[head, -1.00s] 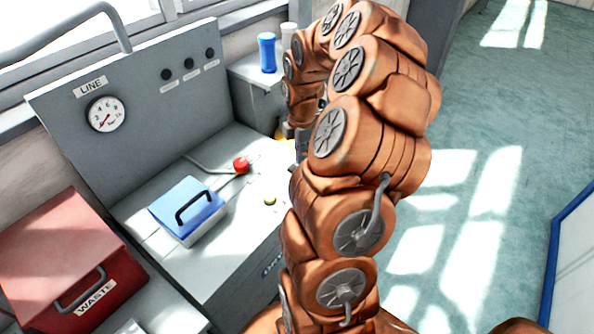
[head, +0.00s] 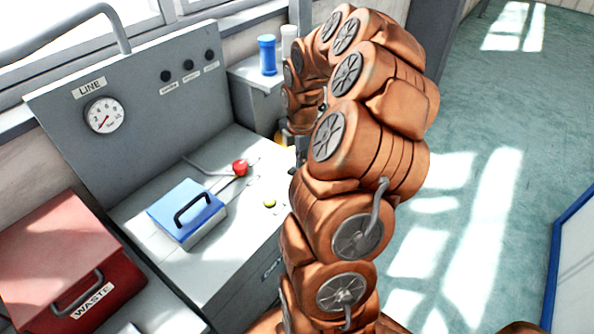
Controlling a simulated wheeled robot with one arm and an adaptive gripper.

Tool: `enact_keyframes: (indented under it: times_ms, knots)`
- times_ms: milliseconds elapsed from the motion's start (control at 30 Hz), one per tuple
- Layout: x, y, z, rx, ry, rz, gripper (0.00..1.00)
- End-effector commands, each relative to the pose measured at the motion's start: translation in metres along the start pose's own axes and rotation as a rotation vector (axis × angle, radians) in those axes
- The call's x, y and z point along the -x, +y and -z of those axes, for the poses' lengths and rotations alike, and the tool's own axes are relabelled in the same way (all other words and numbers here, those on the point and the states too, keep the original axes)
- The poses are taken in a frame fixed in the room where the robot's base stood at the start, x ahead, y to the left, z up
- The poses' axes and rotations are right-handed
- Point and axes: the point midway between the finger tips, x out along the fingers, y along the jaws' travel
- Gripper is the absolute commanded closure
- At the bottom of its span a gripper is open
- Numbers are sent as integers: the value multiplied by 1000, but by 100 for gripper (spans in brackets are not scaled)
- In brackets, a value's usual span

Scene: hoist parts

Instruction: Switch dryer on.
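The dryer appears to be the grey bench unit (head: 215,262) with a tall back panel (head: 130,105); part of a label on its front edge shows but is mostly hidden by my arm. A lever with a red ball knob (head: 240,168) lies over the worktop. A small yellow button-like piece (head: 269,203) sits on the worktop near my arm. Several dark knobs or lamps (head: 189,64) are on the back panel. My gripper is largely hidden behind my orange arm; only a grey bit shows near the bench's right side, so its fingers cannot be made out.
A blue box with a black handle (head: 186,208) stands on the worktop. A gauge (head: 104,115) is under the LINE label. A red WASTE bin (head: 70,258) is at lower left. A blue bottle (head: 267,55) stands on a grey cabinet behind.

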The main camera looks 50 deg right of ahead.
Motion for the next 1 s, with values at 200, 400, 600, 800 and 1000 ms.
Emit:
enact_keyframes:
  times_ms: [200,400,600,800,1000]
  knots:
    - [0,0,0,0,0,0,100]
    - [0,0,0,0,0,0,100]
    - [0,0,0,0,0,0,100]
    - [-2,0,0,0,0,0,100]
    - [-5,0,0,0,0,0,100]
